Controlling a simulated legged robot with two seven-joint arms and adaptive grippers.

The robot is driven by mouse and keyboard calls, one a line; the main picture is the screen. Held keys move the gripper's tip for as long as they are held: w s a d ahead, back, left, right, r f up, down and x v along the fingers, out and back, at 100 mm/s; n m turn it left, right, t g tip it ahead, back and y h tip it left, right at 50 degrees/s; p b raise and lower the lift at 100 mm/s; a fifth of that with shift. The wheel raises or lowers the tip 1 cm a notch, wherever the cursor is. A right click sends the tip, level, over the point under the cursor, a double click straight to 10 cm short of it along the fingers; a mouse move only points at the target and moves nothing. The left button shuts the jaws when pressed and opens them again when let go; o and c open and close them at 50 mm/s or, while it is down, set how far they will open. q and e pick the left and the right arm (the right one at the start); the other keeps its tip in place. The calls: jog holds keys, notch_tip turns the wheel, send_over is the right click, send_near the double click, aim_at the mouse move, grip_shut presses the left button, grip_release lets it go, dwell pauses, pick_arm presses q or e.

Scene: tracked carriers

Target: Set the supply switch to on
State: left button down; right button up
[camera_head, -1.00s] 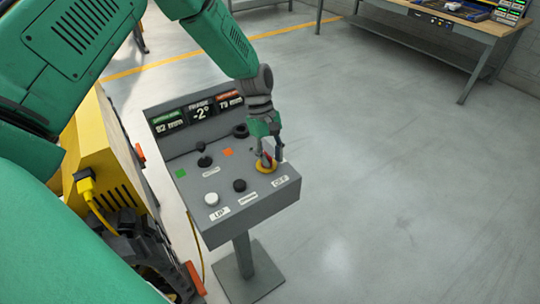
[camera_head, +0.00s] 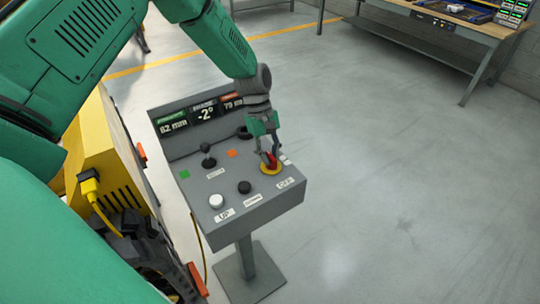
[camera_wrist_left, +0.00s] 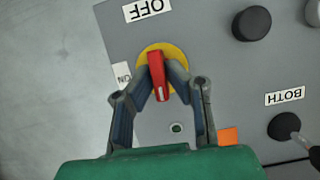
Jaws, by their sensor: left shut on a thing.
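The supply switch is a red handle (camera_head: 272,160) on a yellow disc (camera_head: 268,170), on the right part of the grey console's sloping panel. In the left wrist view the red handle (camera_wrist_left: 157,75) stands between my fingertips, its length running nearly up and down the picture. The OFF label (camera_wrist_left: 147,9) is above the yellow disc (camera_wrist_left: 177,53) there, and the ON label (camera_wrist_left: 122,76) is to its left. My left gripper (camera_head: 268,153) is shut on the red handle; it also shows in the left wrist view (camera_wrist_left: 160,85). My right gripper is out of view.
The console (camera_head: 245,215) also carries a white button (camera_head: 216,201), a black button (camera_head: 244,187), a black joystick (camera_head: 208,160) and a display (camera_head: 205,113). A yellow machine (camera_head: 100,150) stands close at left. A workbench (camera_head: 450,35) is at back right. The floor between is clear.

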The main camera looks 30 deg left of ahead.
pick_arm(q)
jog(key=shift+s+d+f+m+g, duration=0.15)
jog(key=shift+m+g, duration=0.15)
jog(key=shift+m, duration=0.3)
jog(key=m, duration=0.1)
jog(key=m+g+y, duration=0.1)
jog(key=m, duration=0.1)
jog(key=shift+d+m, duration=0.2)
jog(key=shift+m, duration=0.1)
jog(key=m, duration=0.2)
jog(key=m+g+y, duration=0.1)
jog(key=m, duration=0.1)
jog(key=shift+m+y, duration=0.3)
jog(key=m, duration=0.2)
jog(key=m+y, duration=0.1)
jog(key=m, duration=0.1)
jog(key=shift+s+y, duration=0.1)
jog(key=shift+y, duration=0.2)
jog(key=shift+m+y, duration=0.8)
jog(key=shift+m, duration=1.1)
jog(key=c, duration=1.6)
grip_release()
jog(key=shift+a, duration=0.1)
